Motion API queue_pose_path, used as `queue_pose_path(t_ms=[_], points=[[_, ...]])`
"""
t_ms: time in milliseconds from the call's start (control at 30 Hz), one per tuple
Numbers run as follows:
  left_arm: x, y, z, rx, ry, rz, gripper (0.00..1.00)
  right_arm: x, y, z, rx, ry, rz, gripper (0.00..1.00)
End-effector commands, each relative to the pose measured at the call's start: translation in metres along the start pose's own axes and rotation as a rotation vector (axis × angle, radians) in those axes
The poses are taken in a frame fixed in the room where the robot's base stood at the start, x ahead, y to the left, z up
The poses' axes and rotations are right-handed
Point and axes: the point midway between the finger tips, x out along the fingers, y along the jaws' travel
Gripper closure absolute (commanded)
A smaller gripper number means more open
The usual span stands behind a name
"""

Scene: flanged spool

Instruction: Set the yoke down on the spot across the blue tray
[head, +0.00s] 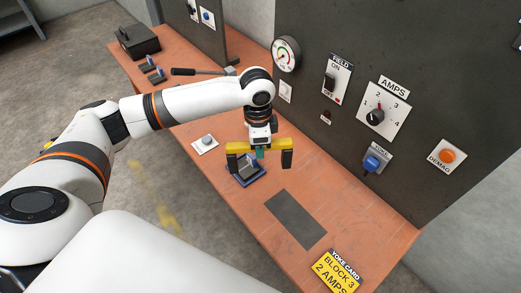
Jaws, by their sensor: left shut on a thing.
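The yoke is a yellow bar (274,146) with two dark legs, one hanging at each end. My left gripper (260,154) points down and is shut on the middle of the bar. The blue tray (248,182) lies on the bench just below the yoke in the picture and holds a grey block-like piece (246,169). The yoke's left leg (232,160) overlaps the tray's left side in the view, and its right leg (287,159) is right of the tray. I cannot tell whether the legs touch the bench. My right gripper is out of view.
A dark flat rectangle (296,219) and a yellow yoke card (340,272) reading "BLOCK 3, 2 AMPS" lie nearer on the orange bench. A white plate with a grey knob (205,144) is left of the tray. The dark control panel (420,120) stands behind.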

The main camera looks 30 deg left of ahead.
Motion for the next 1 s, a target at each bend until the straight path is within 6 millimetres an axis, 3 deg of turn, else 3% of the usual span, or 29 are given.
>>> queue_pose_path(t_ms=[500, 733, 1000], points=[[0.017, 0.065, -0.027, 0.643, 0.006, 0.002, 1.00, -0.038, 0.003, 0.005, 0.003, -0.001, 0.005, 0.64], [0.028, 0.081, -0.042, 0.848, 0.015, -0.001, 1.00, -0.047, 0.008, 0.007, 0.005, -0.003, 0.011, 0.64], [0.034, 0.087, -0.047, 0.932, 0.018, -0.001, 1.00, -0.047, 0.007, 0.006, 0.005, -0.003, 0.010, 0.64]])
